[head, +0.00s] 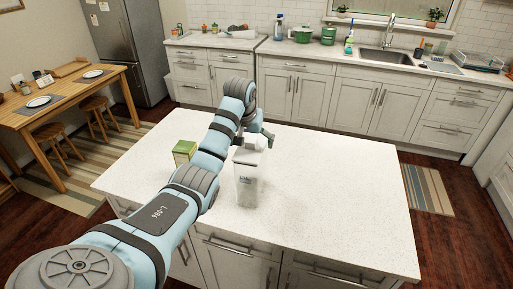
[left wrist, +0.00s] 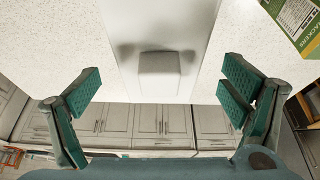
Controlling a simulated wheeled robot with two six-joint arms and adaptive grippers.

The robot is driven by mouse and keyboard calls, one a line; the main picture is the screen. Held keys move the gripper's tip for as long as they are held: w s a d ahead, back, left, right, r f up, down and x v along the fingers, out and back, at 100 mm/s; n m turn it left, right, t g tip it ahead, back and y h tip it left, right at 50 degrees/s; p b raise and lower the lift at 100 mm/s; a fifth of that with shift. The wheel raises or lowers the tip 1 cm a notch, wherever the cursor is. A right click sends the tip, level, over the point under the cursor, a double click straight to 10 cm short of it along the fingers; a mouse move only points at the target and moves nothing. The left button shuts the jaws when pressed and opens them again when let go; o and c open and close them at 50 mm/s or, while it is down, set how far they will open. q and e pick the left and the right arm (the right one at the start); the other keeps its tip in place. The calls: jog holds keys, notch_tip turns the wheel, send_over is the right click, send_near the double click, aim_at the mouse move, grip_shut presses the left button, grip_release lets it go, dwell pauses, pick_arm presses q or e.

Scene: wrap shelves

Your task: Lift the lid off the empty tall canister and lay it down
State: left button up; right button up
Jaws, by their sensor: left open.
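The tall clear canister (head: 247,187) stands upright on the white island and looks empty. Its white lid (head: 245,157) is on top. In the left wrist view the pale lid (left wrist: 150,20) fills the upper middle, with a raised block-like grip (left wrist: 160,75) on it. My left gripper (head: 258,138) is at the lid's top in the head view and partly hides it. In the left wrist view my left gripper (left wrist: 162,95) is open, one finger on each side of the grip, with nothing between the pads touching it. My right gripper is not in view.
A green cracker box (head: 184,151) stands on the island left of the canister; it also shows at the wrist view's upper right (left wrist: 298,22). The island top (head: 340,200) is bare to the right. A sink counter (head: 340,60) runs along the back.

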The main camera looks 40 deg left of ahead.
pick_arm(q)
jog(key=shift+w+f, duration=0.3)
jog(key=shift+w, duration=0.05)
jog(key=shift+s+r, duration=0.15)
jog(key=shift+s, duration=0.15)
jog(key=c, duration=1.2)
jog(key=shift+c, duration=0.4)
jog(key=shift+w, duration=0.1)
notch_tip(320, 180, up, 24)
jog(key=shift+f, duration=0.25)
